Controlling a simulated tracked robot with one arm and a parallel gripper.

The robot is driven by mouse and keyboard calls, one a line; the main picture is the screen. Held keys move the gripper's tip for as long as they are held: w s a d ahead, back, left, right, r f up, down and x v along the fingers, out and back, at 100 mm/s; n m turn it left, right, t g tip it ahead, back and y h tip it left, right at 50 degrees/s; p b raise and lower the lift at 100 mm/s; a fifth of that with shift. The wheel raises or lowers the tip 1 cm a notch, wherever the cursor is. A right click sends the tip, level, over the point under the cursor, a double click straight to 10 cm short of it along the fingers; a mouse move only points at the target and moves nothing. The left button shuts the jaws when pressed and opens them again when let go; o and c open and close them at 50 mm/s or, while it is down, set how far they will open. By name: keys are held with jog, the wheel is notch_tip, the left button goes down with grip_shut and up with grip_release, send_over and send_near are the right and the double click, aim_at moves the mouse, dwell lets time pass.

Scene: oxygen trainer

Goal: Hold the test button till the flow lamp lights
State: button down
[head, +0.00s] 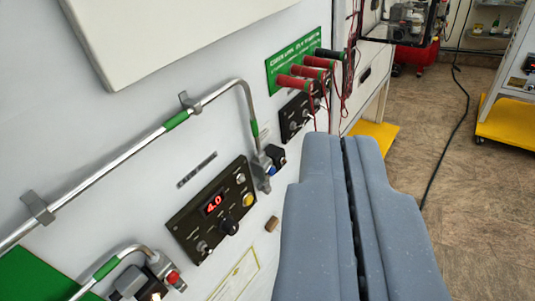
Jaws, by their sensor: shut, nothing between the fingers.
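A dark control panel (213,210) is on the white wall-like face left of my gripper. It carries a lit red display (213,204) reading 4.0, a yellow button (247,200), a black knob (229,227) and small silver switches. I cannot read the labels, so I cannot tell which part is the test button or the flow lamp. My gripper (343,142) is shut and empty, its two grey-blue fingers side by side. It is to the right of the panel and, in the picture, apart from the yellow button.
A red-buttoned fitting (172,277) is at the lower left. Red-handled plugs with cables (307,72) stick out above my gripper. Open floor (430,130) lies to the right.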

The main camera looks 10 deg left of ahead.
aim_at(249, 200)
jog(key=w+d+f+m+t+y+p, duration=0.1)
jog(key=w+f+p, duration=0.1)
jog(key=w+f, duration=0.6)
jog(key=w+d+f+m+t+y+p, duration=0.15)
jog(key=w+f, duration=0.35)
jog(key=f, duration=0.6)
notch_tip(249, 200, down, 9)
jog(key=a+y, duration=0.1)
jog(key=y, duration=0.1)
jog(key=shift+a+r+y+p, duration=0.2)
jog(key=shift+a+y+p, duration=0.1)
jog(key=shift+y+p, duration=0.1)
jog(key=shift+a+m, duration=0.1)
jog(key=shift+m, duration=0.15)
jog(key=w+a+b, duration=0.2)
jog(key=w+a, duration=0.3)
jog(key=a, duration=0.2)
jog(key=shift+a, duration=0.25)
dwell(0.5)
jog(key=shift+w+a+r, duration=0.1)
jog(key=shift+w+a, duration=0.05)
